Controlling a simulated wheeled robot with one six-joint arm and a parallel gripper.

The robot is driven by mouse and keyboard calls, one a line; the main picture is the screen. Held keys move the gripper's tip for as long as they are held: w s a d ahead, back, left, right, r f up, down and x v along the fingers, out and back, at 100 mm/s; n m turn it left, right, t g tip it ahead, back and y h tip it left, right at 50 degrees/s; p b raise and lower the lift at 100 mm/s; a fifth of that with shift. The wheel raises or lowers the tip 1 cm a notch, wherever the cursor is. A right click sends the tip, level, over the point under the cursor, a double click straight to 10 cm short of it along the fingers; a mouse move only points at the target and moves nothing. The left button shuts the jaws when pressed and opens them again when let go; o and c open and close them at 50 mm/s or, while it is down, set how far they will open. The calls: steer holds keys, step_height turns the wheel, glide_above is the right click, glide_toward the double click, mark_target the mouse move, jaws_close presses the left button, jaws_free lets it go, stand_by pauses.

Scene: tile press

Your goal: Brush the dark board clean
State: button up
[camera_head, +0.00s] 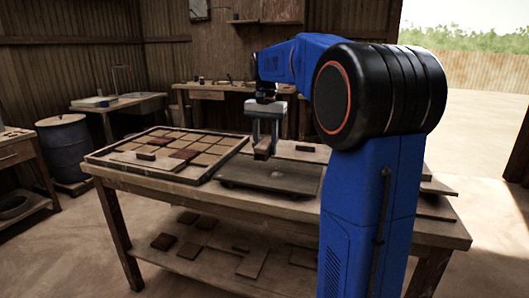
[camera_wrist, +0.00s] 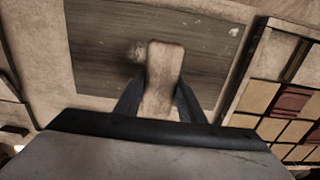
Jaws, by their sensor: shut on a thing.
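The dark board (camera_head: 247,177) lies flat on the wooden table, right of the tile tray. In the wrist view the dark board (camera_wrist: 205,62) shows streaks, a pale dusty patch left of the brush and a few small pale specks near its right side. My gripper (camera_head: 264,138) is over the board's far part, pointing down. It is shut on a brown wooden brush (camera_head: 263,150). In the wrist view the brush (camera_wrist: 162,75) sits between the two dark fingers of my gripper (camera_wrist: 158,98). Its bristles are hidden. I cannot tell whether it touches the board.
A framed tray (camera_head: 118,166) of brown and reddish tiles stands left of the board. The table (camera_head: 150,189) has a lower shelf with several loose tiles. A blue barrel (camera_head: 66,150) and workbenches stand farther back. My arm hides the table's right part.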

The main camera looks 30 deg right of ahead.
steer(key=shift+r, duration=1.2)
steer(key=shift+s, duration=0.1)
